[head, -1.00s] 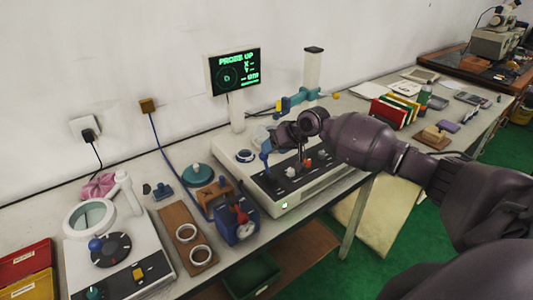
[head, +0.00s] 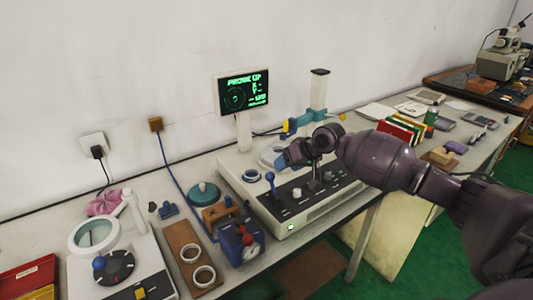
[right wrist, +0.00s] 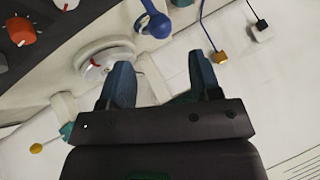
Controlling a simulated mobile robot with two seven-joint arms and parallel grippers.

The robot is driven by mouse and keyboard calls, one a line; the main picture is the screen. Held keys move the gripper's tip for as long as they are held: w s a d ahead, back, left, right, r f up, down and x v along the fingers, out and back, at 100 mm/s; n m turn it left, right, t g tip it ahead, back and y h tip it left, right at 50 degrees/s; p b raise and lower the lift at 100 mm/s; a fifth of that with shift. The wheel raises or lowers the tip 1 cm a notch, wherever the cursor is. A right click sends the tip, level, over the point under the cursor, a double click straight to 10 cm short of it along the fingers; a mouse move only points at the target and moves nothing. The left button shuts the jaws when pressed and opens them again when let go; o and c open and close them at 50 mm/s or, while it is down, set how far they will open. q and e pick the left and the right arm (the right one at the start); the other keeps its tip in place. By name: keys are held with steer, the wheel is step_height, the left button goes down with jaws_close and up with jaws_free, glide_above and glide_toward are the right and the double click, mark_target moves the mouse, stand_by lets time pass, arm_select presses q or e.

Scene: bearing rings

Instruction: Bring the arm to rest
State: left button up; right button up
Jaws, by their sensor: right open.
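My right arm reaches in from the right in the head view. Its gripper (head: 293,155) is above the white measuring machine (head: 300,222), over the back of its black control panel. In the right wrist view the gripper (right wrist: 163,78) has its two blue fingers wide apart with nothing between them. Two pale bearing rings (head: 204,276) lie on a brown board at the front left. My left gripper is not in view.
Books (head: 402,129) and a wooden block (head: 441,156) lie on the right bench.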

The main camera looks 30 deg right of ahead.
steer(key=a+n+t, duration=0.5)
steer(key=a+n, duration=0.1)
steer(key=s+a+f+m+h, duration=0.1)
steer(key=s+a+f, duration=0.1)
steer(key=s+f, duration=0.5)
steer(key=s+a+f+m+h, duration=0.1)
steer(key=s+a+f+h, duration=0.1)
steer(key=s+f, duration=0.5)
steer(key=s+a+f+m+h, duration=0.1)
steer(key=s+f, duration=0.6)
steer(key=s, duration=0.9)
steer(key=shift+a+m, duration=0.6)
steer(key=shift+a, duration=0.45)
steer(key=shift+f, duration=0.1)
